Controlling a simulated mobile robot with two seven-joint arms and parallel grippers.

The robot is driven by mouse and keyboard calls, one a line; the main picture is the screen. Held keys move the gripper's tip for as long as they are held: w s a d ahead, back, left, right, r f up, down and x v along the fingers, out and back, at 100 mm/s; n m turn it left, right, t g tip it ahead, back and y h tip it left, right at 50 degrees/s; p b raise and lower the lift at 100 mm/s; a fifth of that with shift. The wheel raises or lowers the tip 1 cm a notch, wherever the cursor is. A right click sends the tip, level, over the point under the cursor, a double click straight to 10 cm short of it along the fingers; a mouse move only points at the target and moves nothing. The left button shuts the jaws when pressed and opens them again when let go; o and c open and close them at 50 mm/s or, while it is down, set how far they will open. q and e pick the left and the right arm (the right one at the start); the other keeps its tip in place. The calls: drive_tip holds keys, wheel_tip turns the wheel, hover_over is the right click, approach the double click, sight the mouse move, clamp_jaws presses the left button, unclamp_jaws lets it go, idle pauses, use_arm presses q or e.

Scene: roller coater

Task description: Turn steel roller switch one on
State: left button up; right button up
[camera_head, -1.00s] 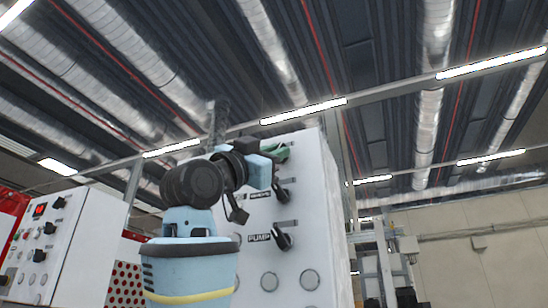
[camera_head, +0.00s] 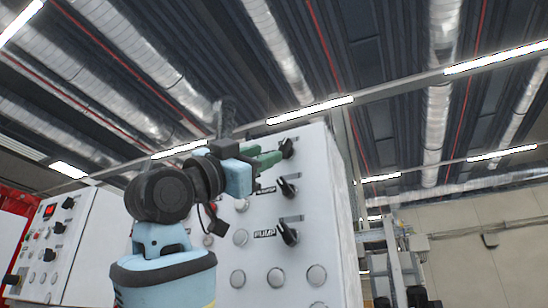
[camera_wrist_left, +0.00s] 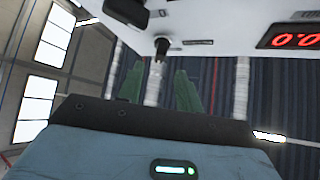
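The white control cabinet (camera_head: 318,200) stands ahead with a column of dark rotary switches. Its top switch (camera_head: 288,148) is beside my left gripper's fingertips, with the switch below it (camera_head: 288,188) and the pump switch (camera_head: 288,232) lower down. I cannot read which label is steel roller switch one. My left gripper (camera_head: 268,160) is blue with green fingers. In the left wrist view the fingers (camera_wrist_left: 159,84) are apart with nothing between them. A dark switch (camera_wrist_left: 161,48) lies just beyond the gap between them. My right gripper is out of view.
In the left wrist view a red digital display (camera_wrist_left: 292,38) and a second dark knob (camera_wrist_left: 126,12) sit on the panel. Another white panel with knobs (camera_head: 62,245) stands at the left. Round buttons (camera_head: 277,277) line the cabinet's lower part.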

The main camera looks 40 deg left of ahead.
use_arm(q)
drive_tip(key=shift+v, duration=1.05)
